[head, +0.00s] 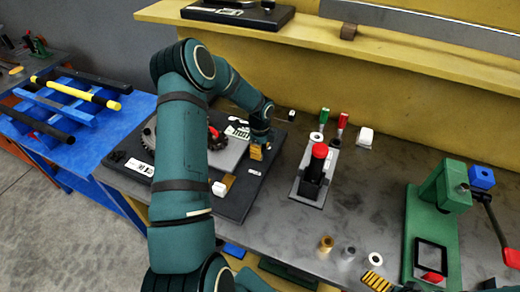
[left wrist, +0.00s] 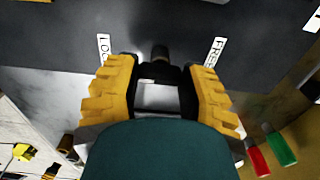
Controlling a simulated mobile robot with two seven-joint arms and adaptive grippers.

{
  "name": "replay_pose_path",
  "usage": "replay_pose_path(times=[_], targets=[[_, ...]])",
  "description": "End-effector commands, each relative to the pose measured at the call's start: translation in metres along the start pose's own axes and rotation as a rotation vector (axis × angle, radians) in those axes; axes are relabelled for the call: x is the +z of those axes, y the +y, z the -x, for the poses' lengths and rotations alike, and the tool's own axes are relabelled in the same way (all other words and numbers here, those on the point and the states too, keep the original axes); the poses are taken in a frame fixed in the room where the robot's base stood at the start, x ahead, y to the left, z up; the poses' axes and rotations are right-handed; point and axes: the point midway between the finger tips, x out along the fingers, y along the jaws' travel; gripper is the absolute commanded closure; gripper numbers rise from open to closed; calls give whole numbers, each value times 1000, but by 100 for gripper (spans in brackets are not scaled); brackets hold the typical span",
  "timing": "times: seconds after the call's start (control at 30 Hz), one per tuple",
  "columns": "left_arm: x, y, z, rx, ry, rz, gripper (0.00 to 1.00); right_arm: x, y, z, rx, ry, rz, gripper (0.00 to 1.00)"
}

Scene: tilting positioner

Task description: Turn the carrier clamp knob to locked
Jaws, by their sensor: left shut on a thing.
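My left gripper (head: 259,152) reaches down over the right part of the dark positioner base (head: 125,160). In the left wrist view its yellow ribbed fingers (left wrist: 160,90) are on either side of the dark clamp knob (left wrist: 160,52), and it is shut on it. The knob's dark end points up the picture, between a white label starting "LOC" (left wrist: 104,48) on the left and a "FREE" label (left wrist: 214,50) on the right. The gripper hides the knob in the head view. A yellow ribbed finger of my right gripper (head: 376,281) shows at the bottom edge; its opening is unclear.
A red-topped black fixture (head: 320,151) stands right of the base. A green press (head: 436,205) stands at the right. Small rings and a brass bushing (head: 326,243) sit in front.

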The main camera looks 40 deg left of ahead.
Motion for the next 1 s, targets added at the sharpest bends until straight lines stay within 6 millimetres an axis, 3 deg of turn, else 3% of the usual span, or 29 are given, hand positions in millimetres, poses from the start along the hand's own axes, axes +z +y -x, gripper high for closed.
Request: replay_pose_path(times=[0.17, 0.2, 0.27, 0.67, 0.77, 1.0], targets=[[0, 1, -1, 3, 0, -1, 93, 0, 0, 0, 0, 0, 0, 0], [0, 1, -1, 3, 0, 0, 44, 0, 0, 0, 0, 0, 0, 0], [0, 1, -1, 3, 0, 0, 24, 0, 0, 0, 0, 0, 0, 0], [0, 0, 4, 0, 0, 1, 24, 0, 0, 0, 0, 0, 0, 0], [0, -1, 16, -2, 0, 2, 24, 0, 0, 0, 0, 0, 0, 0], [0, 0, 64, -2, -1, 1, 24, 0, 0, 0, 0, 0, 0, 0]])
